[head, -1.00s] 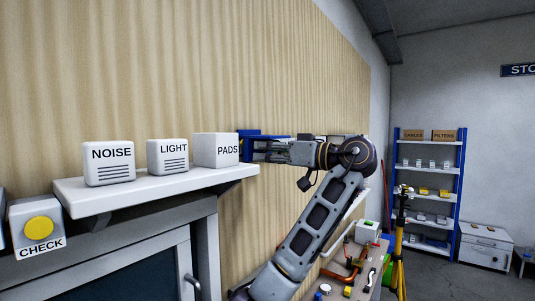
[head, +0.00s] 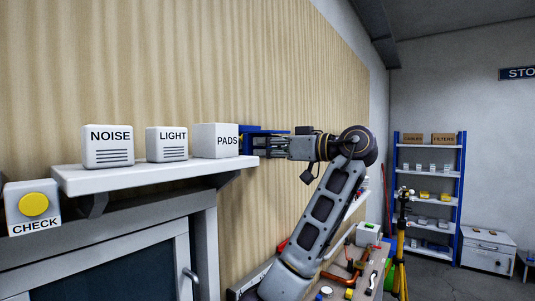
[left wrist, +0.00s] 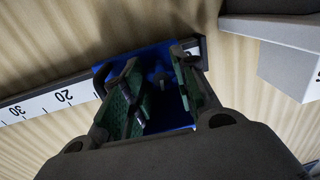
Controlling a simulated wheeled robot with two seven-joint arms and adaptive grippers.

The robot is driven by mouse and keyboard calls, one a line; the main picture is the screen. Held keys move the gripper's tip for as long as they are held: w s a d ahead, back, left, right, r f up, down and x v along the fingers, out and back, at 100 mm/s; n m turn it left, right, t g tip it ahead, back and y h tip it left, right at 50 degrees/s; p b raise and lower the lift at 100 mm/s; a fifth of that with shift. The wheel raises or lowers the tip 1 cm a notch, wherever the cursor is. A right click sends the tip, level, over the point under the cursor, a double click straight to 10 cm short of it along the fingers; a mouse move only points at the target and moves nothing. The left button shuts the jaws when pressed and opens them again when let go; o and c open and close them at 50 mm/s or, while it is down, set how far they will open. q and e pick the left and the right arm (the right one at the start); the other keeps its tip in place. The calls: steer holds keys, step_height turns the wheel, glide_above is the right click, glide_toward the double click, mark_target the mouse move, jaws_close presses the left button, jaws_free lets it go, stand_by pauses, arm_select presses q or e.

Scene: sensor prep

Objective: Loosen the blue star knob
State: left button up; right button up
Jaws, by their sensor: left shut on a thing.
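A blue slider part (left wrist: 158,62) sits on a dark rail with a white number scale (left wrist: 42,103) in the left wrist view. In the head view, blue shows at the wood-panel wall (head: 249,132), just right of the PADS box. My left gripper (head: 262,144) reaches it from the right. It also shows in the left wrist view (left wrist: 160,85), its green-padded fingers on either side of blue material. It is shut on the blue star knob, whose star shape is mostly hidden by the fingers. My right gripper is not in view.
A white shelf (head: 140,178) left of my gripper holds the NOISE (head: 108,147), LIGHT (head: 167,144) and PADS (head: 215,141) boxes. A yellow CHECK button (head: 34,205) is lower left. A workbench with tools (head: 345,272) and a blue-framed rack (head: 461,190) stand to the right.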

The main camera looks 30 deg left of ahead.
arm_select(q)
steer(key=shift+n+b, duration=0.7)
steer(key=shift+n, duration=0.1)
steer(key=o, duration=0.8)
steer(key=shift+c, duration=0.2)
steer(key=d, duration=1.2)
steer(key=shift+r, duration=0.2)
steer(key=shift+w, duration=0.1)
steer(key=shift+d, duration=0.1)
